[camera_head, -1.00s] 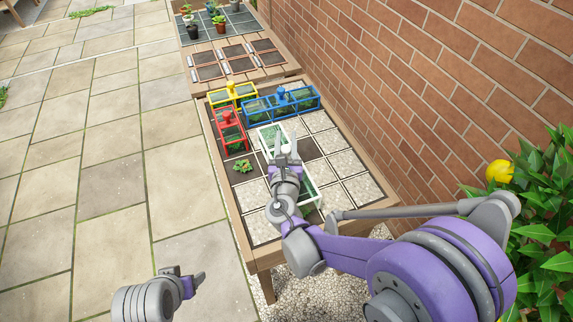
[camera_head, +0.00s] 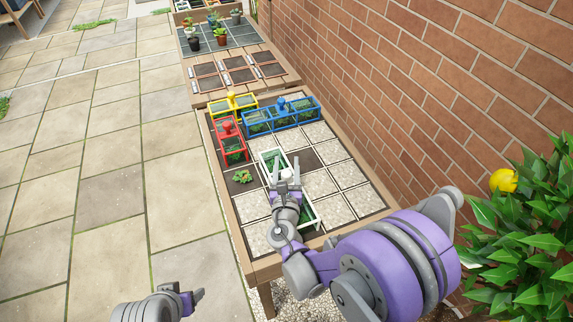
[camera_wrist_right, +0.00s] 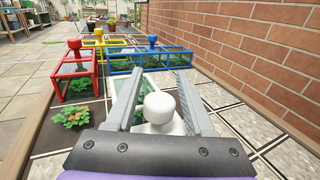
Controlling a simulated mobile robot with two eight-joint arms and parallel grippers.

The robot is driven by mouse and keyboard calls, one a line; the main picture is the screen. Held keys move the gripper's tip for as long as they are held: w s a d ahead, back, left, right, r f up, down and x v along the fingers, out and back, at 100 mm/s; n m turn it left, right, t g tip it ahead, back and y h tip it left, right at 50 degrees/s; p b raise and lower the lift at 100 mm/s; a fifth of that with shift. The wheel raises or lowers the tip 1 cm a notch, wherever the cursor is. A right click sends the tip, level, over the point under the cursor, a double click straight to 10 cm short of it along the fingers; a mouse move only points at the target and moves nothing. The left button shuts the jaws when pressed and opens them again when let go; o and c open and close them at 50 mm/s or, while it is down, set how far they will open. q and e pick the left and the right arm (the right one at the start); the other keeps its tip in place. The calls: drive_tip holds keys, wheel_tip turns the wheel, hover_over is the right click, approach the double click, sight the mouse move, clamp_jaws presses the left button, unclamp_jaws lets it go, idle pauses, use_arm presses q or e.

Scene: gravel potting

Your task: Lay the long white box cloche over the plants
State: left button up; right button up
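The long white box cloche (camera_head: 267,158) stands on the planter bed, running from near the middle toward the front edge. Greenery shows through its far end; my right arm hides much of its middle. Its white round knob (camera_wrist_right: 158,107) sits between the fingers of my right gripper (camera_head: 289,170). In the right wrist view the fingers (camera_wrist_right: 158,85) are apart on either side of the knob, with narrow gaps showing. A leafy plant (camera_head: 242,177) sits uncovered in a dark cell left of the cloche. My left gripper (camera_head: 197,296) is low at left, away from the bed; its finger opening is unclear.
Red (camera_head: 231,140), yellow (camera_head: 233,104) and blue (camera_head: 283,118) box cloches stand at the bed's left and far sides. Pale gravel cells (camera_head: 335,178) lie to the right. A brick wall (camera_head: 440,100) and a leafy bush (camera_head: 530,220) border the right.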

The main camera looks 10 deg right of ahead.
drive_tip(key=shift+o, duration=0.5)
drive_tip(key=shift+r, duration=0.25)
drive_tip(key=b+v, duration=0.1)
drive_tip(key=v, duration=1.1)
drive_tip(key=shift+f, duration=0.1)
